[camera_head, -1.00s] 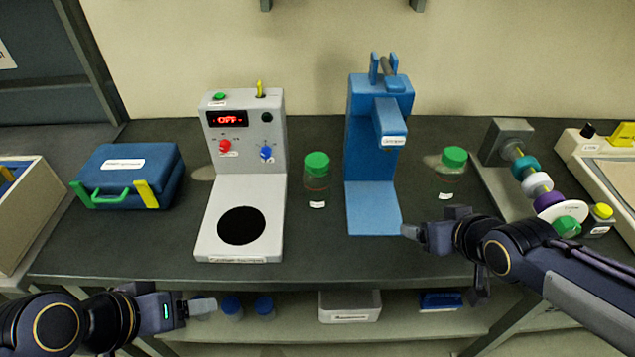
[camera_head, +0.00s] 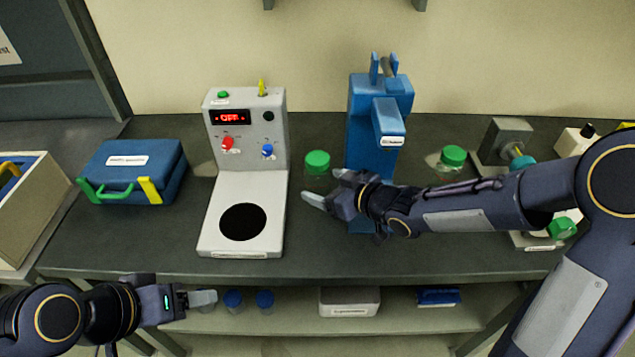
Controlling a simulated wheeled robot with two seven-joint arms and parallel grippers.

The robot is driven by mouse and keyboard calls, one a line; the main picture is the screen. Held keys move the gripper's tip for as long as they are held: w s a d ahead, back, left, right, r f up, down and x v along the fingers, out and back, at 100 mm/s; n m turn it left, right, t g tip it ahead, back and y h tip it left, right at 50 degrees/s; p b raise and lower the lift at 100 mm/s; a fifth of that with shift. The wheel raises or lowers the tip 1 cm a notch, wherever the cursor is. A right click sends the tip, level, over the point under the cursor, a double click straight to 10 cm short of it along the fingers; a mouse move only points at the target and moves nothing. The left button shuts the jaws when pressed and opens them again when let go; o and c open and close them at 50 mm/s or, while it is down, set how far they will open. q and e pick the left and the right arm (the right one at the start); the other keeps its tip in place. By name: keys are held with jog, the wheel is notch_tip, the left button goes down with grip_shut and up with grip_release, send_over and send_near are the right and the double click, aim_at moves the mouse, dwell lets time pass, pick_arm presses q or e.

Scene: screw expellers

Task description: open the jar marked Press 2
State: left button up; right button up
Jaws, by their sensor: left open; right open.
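Two clear jars with green lids stand on the dark bench. One jar (camera_head: 317,163) is between the grey device and the blue press; its lower part is hidden behind my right gripper. The other jar (camera_head: 451,158) is right of the blue press, its lower part partly hidden by my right arm. I cannot read the jar labels, so I cannot tell which is Press 2. My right gripper (camera_head: 325,189) is open and empty, just in front of the first jar. My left gripper (camera_head: 203,299) is open and empty, low in front of the bench edge.
A grey device (camera_head: 246,130) with an OFF display and black plate stands left of centre. The blue press (camera_head: 364,110) stands behind my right arm. A blue case (camera_head: 130,170) lies at left. The shelf below holds blue-capped bottles (camera_head: 232,300) and a white bin (camera_head: 349,303).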

aim_at(326, 184)
jog(key=x, duration=0.3)
jog(key=shift+w+a, duration=0.15)
jog(key=shift+w, duration=0.05)
jog(key=c, duration=1.2)
jog(key=shift+o, duration=0.2)
